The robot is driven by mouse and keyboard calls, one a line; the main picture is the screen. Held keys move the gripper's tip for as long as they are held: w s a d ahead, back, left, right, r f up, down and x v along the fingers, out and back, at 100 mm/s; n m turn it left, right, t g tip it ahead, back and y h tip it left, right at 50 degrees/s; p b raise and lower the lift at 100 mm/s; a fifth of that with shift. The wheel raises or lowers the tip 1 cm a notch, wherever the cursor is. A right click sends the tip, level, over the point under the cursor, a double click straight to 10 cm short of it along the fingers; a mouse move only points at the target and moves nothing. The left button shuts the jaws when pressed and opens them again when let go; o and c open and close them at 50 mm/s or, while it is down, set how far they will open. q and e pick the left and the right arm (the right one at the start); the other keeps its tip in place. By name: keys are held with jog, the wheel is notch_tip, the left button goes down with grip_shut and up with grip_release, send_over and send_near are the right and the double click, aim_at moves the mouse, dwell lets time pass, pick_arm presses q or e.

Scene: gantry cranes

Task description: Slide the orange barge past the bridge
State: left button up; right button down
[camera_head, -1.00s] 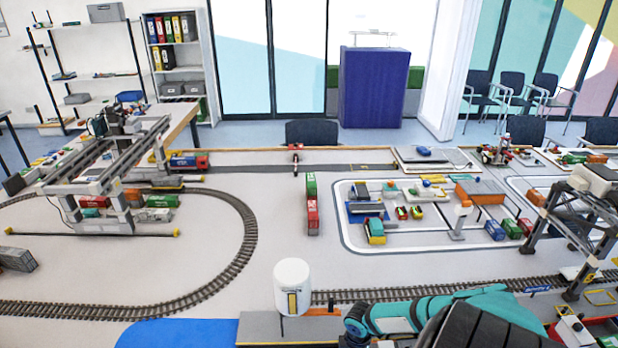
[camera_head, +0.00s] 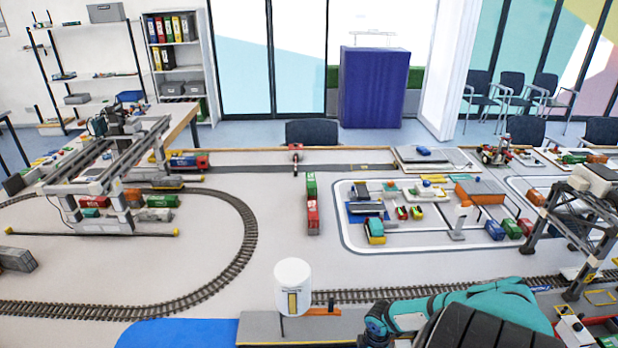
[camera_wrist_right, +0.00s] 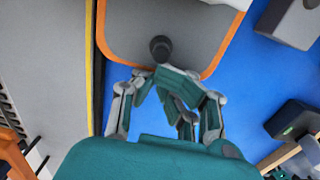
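The barge (camera_wrist_right: 195,25) has a grey deck with an orange rim and a dark upright knob (camera_wrist_right: 160,48) near its rounded end. It lies on the blue water at the top of the right wrist view. My right gripper (camera_wrist_right: 160,78) is at that end, with its teal and grey fingers just below the knob. The fingertips are close to each other, and I cannot tell whether they touch the barge. In the head view my teal right arm enters at the lower right, and its fingers are hidden. My left gripper is not in view. I cannot clearly make out the bridge.
A grey quay (camera_wrist_right: 50,60) with a yellow line runs along the barge's left side. A grey block (camera_wrist_right: 292,22) and a dark box (camera_wrist_right: 295,120) stand at the right. In the head view, a white cylinder (camera_head: 292,287) stands beside the track, with blue water (camera_head: 180,333) at the left.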

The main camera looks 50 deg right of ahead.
jog(key=shift+s+d+b, duration=0.35)
jog(key=shift+s+d, duration=1.7)
jog(key=shift+s, duration=0.25)
jog(key=shift+s+d+r, duration=0.1)
jog(key=shift+s+d, duration=0.5)
jog(key=shift+s, duration=0.2)
jog(key=shift+s+d+r+b, duration=0.1)
jog(key=shift+s+d+b, duration=0.95)
jog(key=shift+s+d, duration=1.6)
jog(key=shift+s+d+f, duration=0.2)
jog(key=shift+s+d, duration=0.4)
jog(key=shift+s, duration=0.15)
jog(key=shift+w+a+r+p, duration=0.2)
jog(key=shift+w+a+p, duration=0.1)
jog(key=shift+w+a, duration=0.2)
notch_tip(320, 180, up, 3)
jog(key=p, duration=0.3)
jog(key=shift+w+a+r, duration=0.1)
jog(key=shift+w+r, duration=0.05)
jog(key=shift+r, duration=0.3)
jog(key=r, duration=0.5)
jog(key=shift+s, duration=0.2)
jog(key=shift+r, duration=0.35)
jog(key=shift+w+r, duration=0.25)
jog(key=shift+w, duration=0.05)
jog(key=shift+s, duration=0.15)
jog(key=shift+s+f, duration=0.1)
jog(key=shift+s, duration=0.05)
